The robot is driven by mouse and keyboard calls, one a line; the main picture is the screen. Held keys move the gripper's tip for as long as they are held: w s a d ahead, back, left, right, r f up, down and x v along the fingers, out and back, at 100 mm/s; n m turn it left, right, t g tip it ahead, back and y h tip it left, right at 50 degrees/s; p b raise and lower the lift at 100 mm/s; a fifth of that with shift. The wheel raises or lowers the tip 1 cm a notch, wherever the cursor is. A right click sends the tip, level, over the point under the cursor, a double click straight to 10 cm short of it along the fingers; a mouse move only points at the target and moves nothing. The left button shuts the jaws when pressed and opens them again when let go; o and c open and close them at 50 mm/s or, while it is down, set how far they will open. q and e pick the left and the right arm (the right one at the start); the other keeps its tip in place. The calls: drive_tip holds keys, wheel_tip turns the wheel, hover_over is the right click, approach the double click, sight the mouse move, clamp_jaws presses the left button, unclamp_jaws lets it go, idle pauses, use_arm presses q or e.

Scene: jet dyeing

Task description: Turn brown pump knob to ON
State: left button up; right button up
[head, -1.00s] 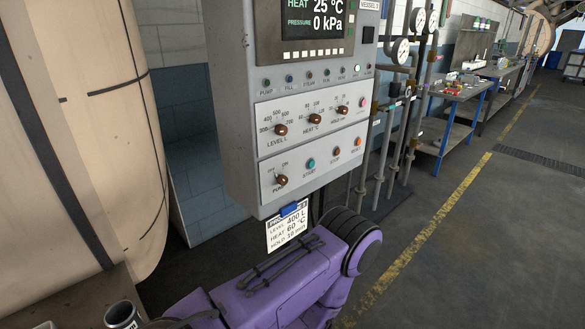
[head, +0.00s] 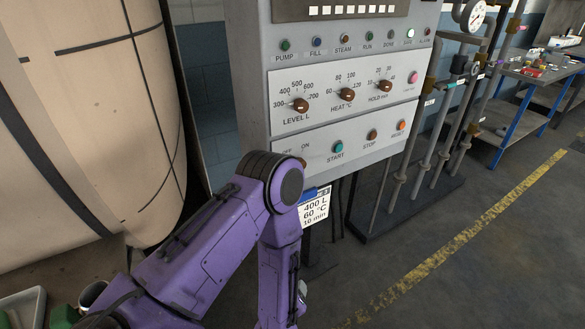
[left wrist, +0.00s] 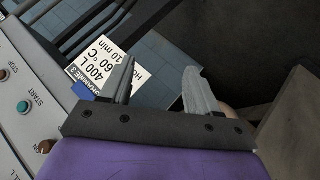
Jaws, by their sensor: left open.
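The grey control panel (head: 245,75) fills the upper middle of the head view. Its lower row has the pump switch label ON, a teal START button (head: 339,147), a brown STOP button (head: 372,135) and an orange RESET button (head: 402,125). The brown pump knob is almost wholly hidden behind the elbow of my purple left arm. In the left wrist view my left gripper (left wrist: 158,78) is open and empty, beside and below the panel, with the instruction card (left wrist: 88,70) behind one finger. It is not touching the knob. My right gripper is not in view.
Brown LEVEL (head: 300,105), HEAT (head: 346,94) and HOLD (head: 384,86) knobs sit above the lower row. A large beige vessel (head: 90,130) stands left. Pipes with gauges (head: 470,15) and a blue workbench (head: 530,100) stand right. The floor on the right is open.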

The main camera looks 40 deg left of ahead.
use_arm(q)
drive_tip(key=w+d+r+n+t+y+b, duration=0.1)
drive_tip(key=w+d+r+n+t+y, duration=0.2)
drive_tip(key=w+r+n, duration=0.65)
drive_tip(key=w+a+r+n+g+y+b, duration=0.1)
drive_tip(key=w+r+n+g+y, duration=0.15)
drive_tip(key=r+n, duration=0.4)
drive_tip(key=w+a+r+n+g+y, duration=0.1)
drive_tip(key=w+r+n+y, duration=0.1)
drive_tip(key=r+n+y, duration=0.45)
drive_tip(key=w+a+r+n+g+b, duration=0.15)
drive_tip(key=r+n, duration=0.25)
drive_tip(key=n, duration=0.5)
drive_tip(key=p+x, duration=0.3)
drive_tip(key=x, duration=0.7)
drive_tip(key=shift+w+a+n+g, duration=0.2)
drive_tip(key=shift+a+n+g, duration=0.1)
drive_tip(key=shift+n, duration=0.15)
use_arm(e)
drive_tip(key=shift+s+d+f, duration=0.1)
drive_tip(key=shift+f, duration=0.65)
use_arm(q)
drive_tip(key=shift+c, duration=0.2)
drive_tip(key=c, duration=1)
